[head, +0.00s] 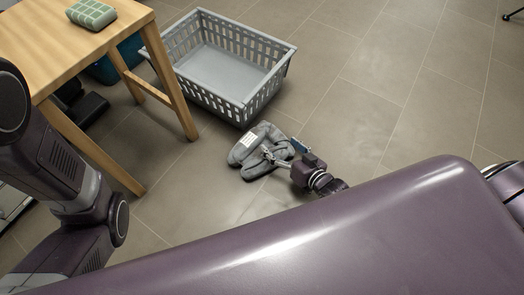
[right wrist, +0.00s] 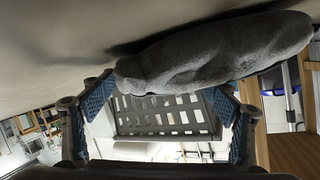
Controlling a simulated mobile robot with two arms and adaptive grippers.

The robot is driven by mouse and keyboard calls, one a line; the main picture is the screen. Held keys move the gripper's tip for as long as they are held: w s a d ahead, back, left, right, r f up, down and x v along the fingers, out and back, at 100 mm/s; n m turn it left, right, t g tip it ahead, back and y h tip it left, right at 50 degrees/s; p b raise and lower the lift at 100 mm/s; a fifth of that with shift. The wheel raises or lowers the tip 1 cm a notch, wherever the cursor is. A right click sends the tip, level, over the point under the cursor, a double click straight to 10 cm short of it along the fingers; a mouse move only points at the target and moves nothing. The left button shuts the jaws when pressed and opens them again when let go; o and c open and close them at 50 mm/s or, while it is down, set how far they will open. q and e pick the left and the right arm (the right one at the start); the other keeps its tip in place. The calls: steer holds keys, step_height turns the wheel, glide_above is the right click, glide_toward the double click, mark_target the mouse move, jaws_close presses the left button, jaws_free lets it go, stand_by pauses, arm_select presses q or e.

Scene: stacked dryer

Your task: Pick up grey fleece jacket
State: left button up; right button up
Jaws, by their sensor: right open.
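The grey fleece jacket (head: 246,147) lies bundled on the tiled floor in front of the basket, with a white patch on its upper side. My right gripper (head: 280,153) is at the jacket's right part and covers some of it. In the right wrist view the gripper (right wrist: 165,90) is open, its two blue-padded fingers wide apart. The jacket (right wrist: 215,52) lies across the picture beyond the fingertips, close to them. I cannot tell whether the fingers touch it. My left arm is at the left of the head view; its gripper is out of view.
A grey slatted laundry basket (head: 262,99) stands empty just behind the jacket; it also shows in the right wrist view (right wrist: 165,128). A wooden table (head: 58,42) at the left holds a green patterned folded cloth (head: 91,13). The floor to the right is clear.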

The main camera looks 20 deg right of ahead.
steer(key=shift+w+a+f, duration=0.1)
steer(key=shift+w+f, duration=0.05)
steer(key=shift+w, duration=0.3)
steer(key=shift+c, duration=0.6)
